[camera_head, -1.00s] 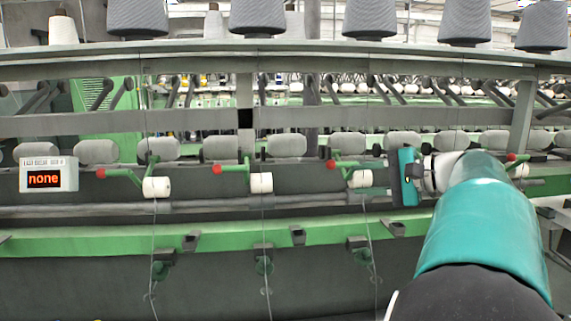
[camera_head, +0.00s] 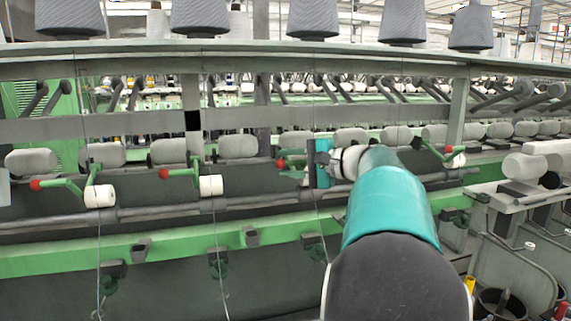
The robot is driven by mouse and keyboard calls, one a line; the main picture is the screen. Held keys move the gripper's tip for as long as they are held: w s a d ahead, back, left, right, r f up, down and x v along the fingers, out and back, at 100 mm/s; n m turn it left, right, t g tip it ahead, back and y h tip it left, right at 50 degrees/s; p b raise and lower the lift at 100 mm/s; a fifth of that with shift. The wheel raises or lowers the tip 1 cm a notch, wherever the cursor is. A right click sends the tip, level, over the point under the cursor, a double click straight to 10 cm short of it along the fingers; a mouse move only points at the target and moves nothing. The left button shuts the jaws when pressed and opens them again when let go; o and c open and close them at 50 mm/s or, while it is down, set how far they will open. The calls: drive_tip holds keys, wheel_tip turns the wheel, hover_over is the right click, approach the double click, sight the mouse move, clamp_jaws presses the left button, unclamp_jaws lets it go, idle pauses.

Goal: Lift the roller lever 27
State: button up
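Green roller levers with red knobs and white rollers line the spinning frame in the head view. One (camera_head: 68,183) is at the left, a second (camera_head: 185,173) right of it, and another (camera_head: 437,152) right of my arm. Between these, a further lever (camera_head: 289,165) is partly hidden, its roller out of sight by my gripper (camera_head: 322,164). My gripper is in front of or beside that lever; contact cannot be told. Its fingers are not clear, so I cannot tell if it is open. No number shows, so I cannot tell which lever is 27.
A green rail (camera_head: 190,250) runs along the machine below the levers. Grey yarn cones (camera_head: 313,18) stand on top, and thin yarns hang down in front. At the right are a shelf with white rolls (camera_head: 524,167) and a bin (camera_head: 500,303).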

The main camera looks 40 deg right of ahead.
drive_tip(key=shift+w+a+f, duration=0.1)
drive_tip(key=shift+w+a, duration=0.1)
drive_tip(key=shift+w, duration=0.45)
clamp_jaws()
